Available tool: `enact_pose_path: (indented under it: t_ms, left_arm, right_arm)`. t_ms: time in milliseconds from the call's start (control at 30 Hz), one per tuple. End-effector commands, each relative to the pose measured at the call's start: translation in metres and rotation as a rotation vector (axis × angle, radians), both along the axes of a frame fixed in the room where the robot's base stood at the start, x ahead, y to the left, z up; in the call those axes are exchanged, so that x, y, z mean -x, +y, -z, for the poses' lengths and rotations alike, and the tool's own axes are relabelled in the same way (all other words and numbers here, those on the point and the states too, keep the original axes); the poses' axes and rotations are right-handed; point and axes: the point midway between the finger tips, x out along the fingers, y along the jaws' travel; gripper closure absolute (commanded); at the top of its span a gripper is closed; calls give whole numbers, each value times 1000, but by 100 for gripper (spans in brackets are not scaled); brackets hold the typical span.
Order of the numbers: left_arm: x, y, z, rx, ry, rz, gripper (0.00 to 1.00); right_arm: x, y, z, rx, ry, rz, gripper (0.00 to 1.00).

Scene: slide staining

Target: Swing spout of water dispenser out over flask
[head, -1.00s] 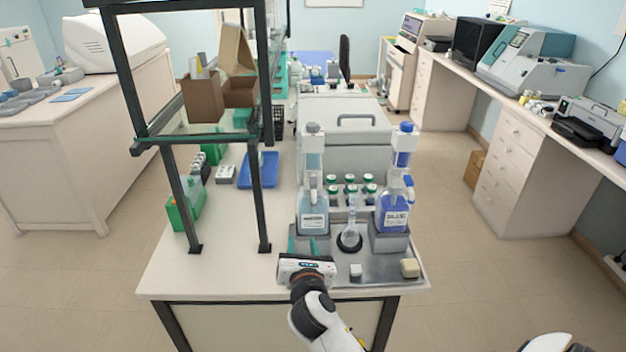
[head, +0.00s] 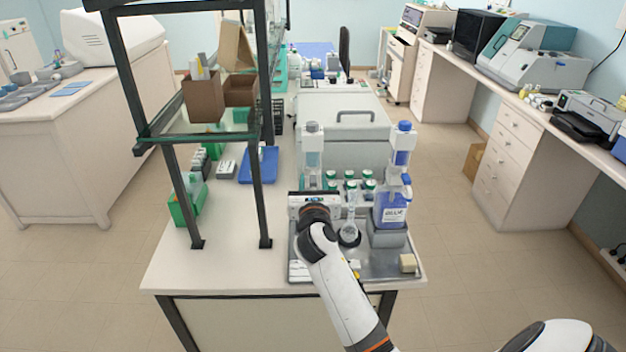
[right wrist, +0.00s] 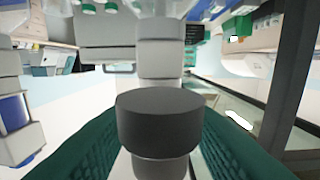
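The water dispenser (head: 312,160) is the left of two tall bottles, with a grey cap and clear upper cylinder. My right gripper (head: 314,203) is in front of it and hides its lower bottle and spout. In the right wrist view, green fingers stand apart on either side of a dark grey cylindrical part (right wrist: 160,120); I see no clear contact, and cannot tell which dispenser part it is. The clear flask (head: 349,230) stands upright in a dark ring on the tray, just right of the gripper. My left gripper is not in view.
The blue-filled dispenser (head: 393,205) stands on a grey block right of the flask. Several green-capped bottles (head: 350,175) are behind. A metal tray (head: 385,267) carries a pale block (head: 407,263). A dark shelf post (head: 261,190) is close on the left.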

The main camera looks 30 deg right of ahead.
Motion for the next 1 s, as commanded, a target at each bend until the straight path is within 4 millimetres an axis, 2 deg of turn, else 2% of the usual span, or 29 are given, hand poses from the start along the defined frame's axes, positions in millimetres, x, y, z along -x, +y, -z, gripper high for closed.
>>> enact_pose_path:
  t_ms: [367,500,600,867,1000]
  left_arm:
    - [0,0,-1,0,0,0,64]
    - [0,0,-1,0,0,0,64]
    - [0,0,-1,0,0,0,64]
    - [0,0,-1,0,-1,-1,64]
    - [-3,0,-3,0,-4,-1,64]
  right_arm:
    - [-5,-3,0,0,-1,-1,63]
    - [-5,-3,0,-1,-1,-1,86]
    - [-5,-3,0,-1,-1,-1,100]
    - [-6,-3,0,0,0,-4,100]
    - [-14,-4,0,1,1,-23,100]
